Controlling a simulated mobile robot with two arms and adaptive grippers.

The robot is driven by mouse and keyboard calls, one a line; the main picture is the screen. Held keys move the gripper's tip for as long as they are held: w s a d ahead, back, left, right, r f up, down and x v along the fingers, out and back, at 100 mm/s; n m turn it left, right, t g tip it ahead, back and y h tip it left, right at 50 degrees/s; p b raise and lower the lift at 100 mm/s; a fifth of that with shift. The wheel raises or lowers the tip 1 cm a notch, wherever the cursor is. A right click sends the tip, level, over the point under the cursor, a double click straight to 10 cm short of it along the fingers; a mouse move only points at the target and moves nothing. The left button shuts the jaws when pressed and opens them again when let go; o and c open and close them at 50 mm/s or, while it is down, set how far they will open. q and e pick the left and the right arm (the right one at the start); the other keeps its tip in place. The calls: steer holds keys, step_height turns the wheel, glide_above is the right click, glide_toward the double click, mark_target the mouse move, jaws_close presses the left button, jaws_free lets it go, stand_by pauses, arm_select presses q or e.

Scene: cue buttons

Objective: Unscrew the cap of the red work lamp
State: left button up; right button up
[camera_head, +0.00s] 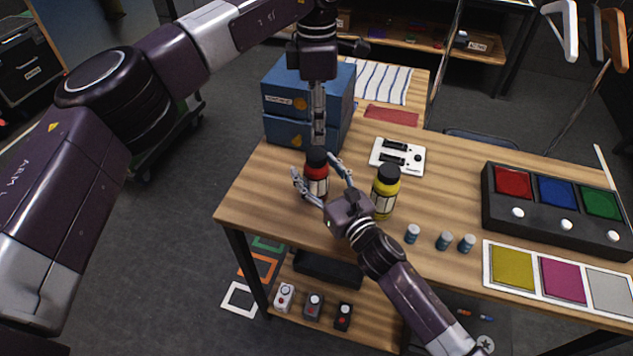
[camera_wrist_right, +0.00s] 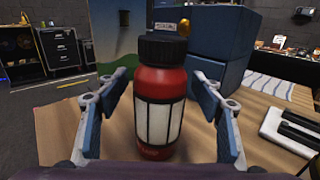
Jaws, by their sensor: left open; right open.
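The red work lamp (camera_head: 317,180) stands upright on the wooden table, with a red body, a pale caged panel and a black cap (camera_head: 316,158). It fills the middle of the right wrist view (camera_wrist_right: 160,110), where its black cap (camera_wrist_right: 163,48) is on top. My right gripper (camera_head: 320,178) is open, with one finger on each side of the lamp body; gaps show between fingers and lamp in the wrist view (camera_wrist_right: 160,120). My left gripper (camera_head: 318,135) points down just above the cap. Its fingers look close together edge-on; it is open and holds nothing visible.
A yellow lamp (camera_head: 385,195) with a black cap stands just right of my right gripper. Blue boxes (camera_head: 285,105) are stacked behind the red lamp. A white switch panel (camera_head: 398,157), several small cylinders (camera_head: 443,240) and a button box (camera_head: 555,230) lie to the right.

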mark_target(316, 154)
jaws_close()
arm_select(q)
steer(key=m, duration=1.5)
steer(key=shift+m, duration=0.4)
steer(key=m, duration=0.6)
steer(key=shift+m, duration=0.3)
step_height(316, 154, down, 8)
steer(key=shift+f, duration=0.1)
